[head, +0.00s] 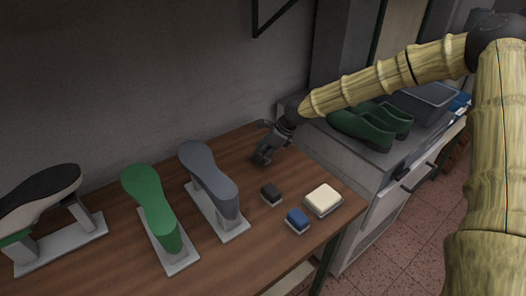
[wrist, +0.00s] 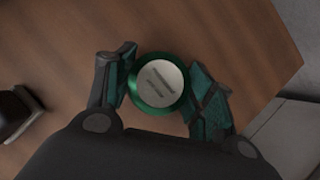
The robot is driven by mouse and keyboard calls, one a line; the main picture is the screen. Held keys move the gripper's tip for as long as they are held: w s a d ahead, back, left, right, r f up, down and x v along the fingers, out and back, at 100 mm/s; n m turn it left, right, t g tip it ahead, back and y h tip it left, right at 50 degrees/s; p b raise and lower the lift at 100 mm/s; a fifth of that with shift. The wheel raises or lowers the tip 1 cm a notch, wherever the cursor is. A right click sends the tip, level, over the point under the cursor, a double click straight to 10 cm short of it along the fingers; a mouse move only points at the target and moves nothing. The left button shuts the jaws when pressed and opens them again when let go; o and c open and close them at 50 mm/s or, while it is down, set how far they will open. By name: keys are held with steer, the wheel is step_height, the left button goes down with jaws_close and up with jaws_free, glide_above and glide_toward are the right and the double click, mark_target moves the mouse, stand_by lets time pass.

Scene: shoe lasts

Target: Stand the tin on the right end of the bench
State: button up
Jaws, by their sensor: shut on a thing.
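The tin (wrist: 160,80) shows in the wrist view as a round lid, pale in the middle with dark marks and a green rim. My gripper (wrist: 161,62) has its two fingers on either side of the tin, shut on it. In the head view my gripper (head: 263,157) is over the back right part of the wooden bench (head: 312,168), pointing down. The tin cannot be made out there. Whether the tin touches the bench top is not clear.
A black block (head: 271,192), a blue block (head: 297,219) and a cream block (head: 323,198) sit near the bench's right end. Grey (head: 211,183) and green (head: 151,207) lasts and a dark-soled one (head: 40,200) stand left. Green shoes (head: 362,128) rest on the cabinet to the right.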

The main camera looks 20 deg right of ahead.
steer(key=o, duration=1.1)
steer(key=shift+c, duration=0.2)
steer(key=shift+s+d+r, duration=0.1)
steer(key=shift+d+r, duration=0.1)
steer(key=shift+r, duration=0.3)
steer(key=b+v, duration=0.1)
steer(key=v, duration=1)
